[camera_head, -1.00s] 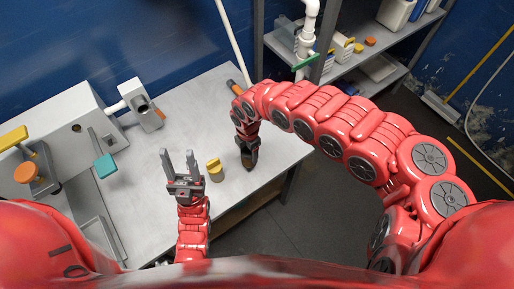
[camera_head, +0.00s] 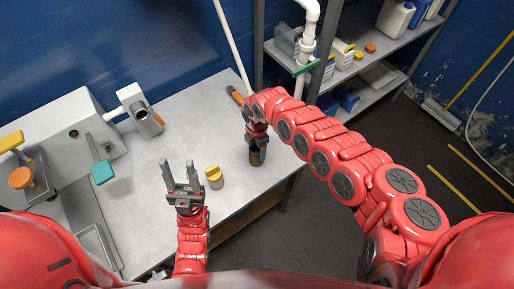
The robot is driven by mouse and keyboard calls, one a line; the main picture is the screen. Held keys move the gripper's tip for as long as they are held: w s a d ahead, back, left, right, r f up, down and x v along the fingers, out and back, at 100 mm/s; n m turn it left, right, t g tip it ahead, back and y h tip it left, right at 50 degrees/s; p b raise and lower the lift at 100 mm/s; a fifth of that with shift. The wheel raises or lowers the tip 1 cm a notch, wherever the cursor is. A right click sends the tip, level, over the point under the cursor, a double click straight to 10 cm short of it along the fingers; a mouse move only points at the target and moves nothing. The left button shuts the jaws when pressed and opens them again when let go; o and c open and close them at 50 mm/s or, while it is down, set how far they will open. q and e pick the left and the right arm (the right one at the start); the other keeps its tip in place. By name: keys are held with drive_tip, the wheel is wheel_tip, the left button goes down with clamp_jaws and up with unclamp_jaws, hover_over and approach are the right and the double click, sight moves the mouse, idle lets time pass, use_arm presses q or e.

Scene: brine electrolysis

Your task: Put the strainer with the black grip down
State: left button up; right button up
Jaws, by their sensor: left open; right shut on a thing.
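My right gripper (camera_head: 257,148) points down near the right edge of the grey table (camera_head: 205,110). It is shut on a small dark, brownish cylinder (camera_head: 257,159), which looks like the strainer with the black grip. The fingers hide most of it, and I cannot tell if its lower end touches the table. My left gripper (camera_head: 180,172) is open and empty, fingers pointing away from me, over the table's front part. A small strainer-like piece with a yellow top (camera_head: 214,176) stands upright on the table between the two grippers.
A grey machine (camera_head: 70,130) with a teal paddle (camera_head: 103,172) and a yellow handle (camera_head: 12,141) takes up the table's left side. An orange-ended object (camera_head: 236,96) lies behind my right wrist. A metal shelf (camera_head: 375,95) stands right of the table. The table's middle is clear.

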drive_tip(key=o, duration=1.5)
drive_tip(key=shift+f, duration=0.1)
